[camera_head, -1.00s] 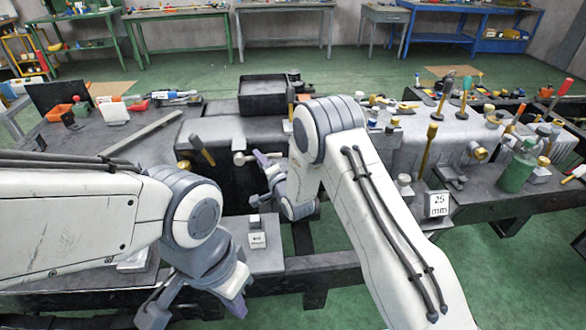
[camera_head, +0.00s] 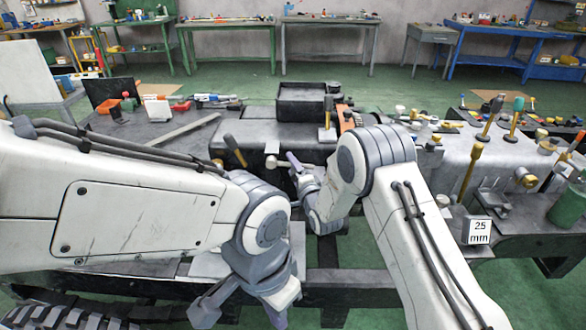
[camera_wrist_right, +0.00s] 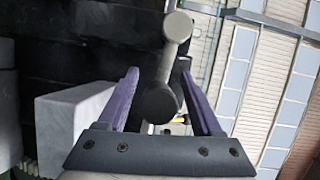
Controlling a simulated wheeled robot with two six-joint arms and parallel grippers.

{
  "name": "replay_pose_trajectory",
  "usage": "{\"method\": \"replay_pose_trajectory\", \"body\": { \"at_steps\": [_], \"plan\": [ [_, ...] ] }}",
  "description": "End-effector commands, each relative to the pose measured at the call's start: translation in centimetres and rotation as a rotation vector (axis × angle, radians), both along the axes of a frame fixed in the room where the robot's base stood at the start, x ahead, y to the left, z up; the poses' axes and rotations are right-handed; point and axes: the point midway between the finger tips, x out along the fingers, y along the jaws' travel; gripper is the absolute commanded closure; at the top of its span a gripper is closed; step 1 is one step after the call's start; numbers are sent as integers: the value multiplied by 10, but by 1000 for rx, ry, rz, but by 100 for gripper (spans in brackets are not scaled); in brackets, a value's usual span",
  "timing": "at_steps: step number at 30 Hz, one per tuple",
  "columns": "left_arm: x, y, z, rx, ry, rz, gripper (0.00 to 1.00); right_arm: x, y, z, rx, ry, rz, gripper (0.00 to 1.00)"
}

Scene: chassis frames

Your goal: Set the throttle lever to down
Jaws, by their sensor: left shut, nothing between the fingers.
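A pale cream lever arm (camera_wrist_right: 178,27) with a dark, round-ended part (camera_wrist_right: 158,100) stands between the two purple fingers in the right wrist view. In the head view, a pale lever (camera_head: 273,162) sticks out at the front of the dark bench unit. I see no label naming it as the throttle lever. My right gripper (camera_head: 297,166) is at this lever's right end; its fingers are apart, with gaps beside the lever, and contact cannot be told. My left gripper (camera_head: 278,313) is low in front of the bench, shut and empty, away from the lever.
A black tray (camera_head: 303,103) stands behind. A "25 mm" block (camera_head: 478,230) is at the right. In the right wrist view, a pale block (camera_wrist_right: 70,125) lies left of the fingers.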

Motion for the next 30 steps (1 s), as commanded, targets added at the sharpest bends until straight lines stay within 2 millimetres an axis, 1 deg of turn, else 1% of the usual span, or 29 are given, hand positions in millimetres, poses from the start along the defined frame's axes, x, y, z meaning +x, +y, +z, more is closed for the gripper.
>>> {"method": "replay_pose_trajectory", "body": {
  "at_steps": [7,10,14,21,24,27,30],
  "plan": [
    [0,0,0,0,0,0,100,-2,-1,-1,-3,1,2,33],
    [0,0,-2,0,0,0,100,-8,-4,-2,-4,3,2,33],
    [0,0,-5,0,0,0,100,-25,-12,-1,-4,3,2,33],
    [0,0,-13,0,0,0,100,-66,-32,0,-4,3,2,33],
    [0,0,-15,0,0,0,100,-79,-39,1,-3,1,1,33],
    [0,0,-16,0,0,0,100,-89,-43,2,-2,1,0,33],
    [0,0,-16,0,0,0,100,-93,-46,3,-1,0,0,33]
  ]
}}
